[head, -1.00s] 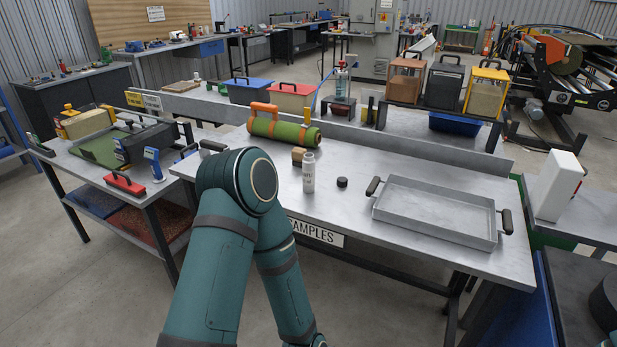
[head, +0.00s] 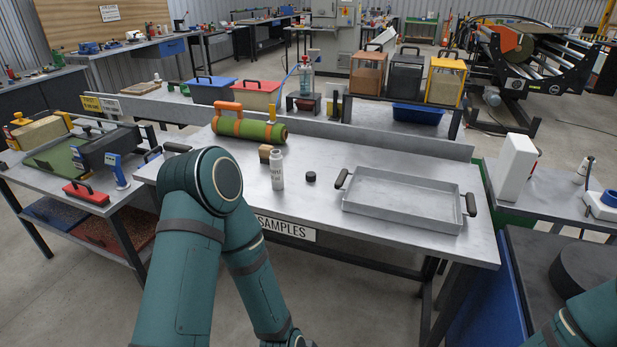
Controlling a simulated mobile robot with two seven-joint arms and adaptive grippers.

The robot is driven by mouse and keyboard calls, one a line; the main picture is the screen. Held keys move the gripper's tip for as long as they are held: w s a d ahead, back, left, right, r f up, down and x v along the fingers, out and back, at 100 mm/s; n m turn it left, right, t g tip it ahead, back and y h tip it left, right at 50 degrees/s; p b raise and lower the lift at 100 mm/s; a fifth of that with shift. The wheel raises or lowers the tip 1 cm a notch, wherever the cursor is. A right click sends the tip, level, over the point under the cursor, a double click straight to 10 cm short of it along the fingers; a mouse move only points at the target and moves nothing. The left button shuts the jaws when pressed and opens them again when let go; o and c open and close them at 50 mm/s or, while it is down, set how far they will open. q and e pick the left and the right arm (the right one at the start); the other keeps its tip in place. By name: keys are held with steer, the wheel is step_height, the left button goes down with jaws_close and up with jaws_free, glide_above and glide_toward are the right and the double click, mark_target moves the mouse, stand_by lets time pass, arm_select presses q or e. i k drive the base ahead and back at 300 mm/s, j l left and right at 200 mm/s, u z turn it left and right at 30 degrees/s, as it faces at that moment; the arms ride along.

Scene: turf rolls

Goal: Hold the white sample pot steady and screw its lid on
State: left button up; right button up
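The white sample pot (head: 277,170) stands upright on the grey metal table, left of the tray, with small print on its side. A small dark round lid (head: 311,176) lies on the table just right of the pot, apart from it. My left arm reaches in from the lower left with its elbow in front of the table's near left edge; its gripper is out of frame. Part of my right arm shows at the lower right corner, and its gripper is also out of frame.
A grey tray with dark handles (head: 402,217) sits right of the lid. A green turf roll with orange bands (head: 250,130) and a small brown block (head: 265,153) lie behind the pot. The table front around the pot is clear.

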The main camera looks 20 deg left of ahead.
mark_target(276, 167)
steer(key=i+j+z, duration=0.25)
steer(key=j, duration=0.15)
steer(key=i+j+z, duration=0.1)
steer(key=j+z, duration=0.2)
steer(key=j, duration=0.15)
steer(key=i+j+z, duration=0.1)
steer(key=j+z, duration=0.15)
steer(key=j, duration=0.25)
steer(key=j+z, duration=0.25)
steer(key=j, duration=0.25)
steer(key=i, duration=0.05)
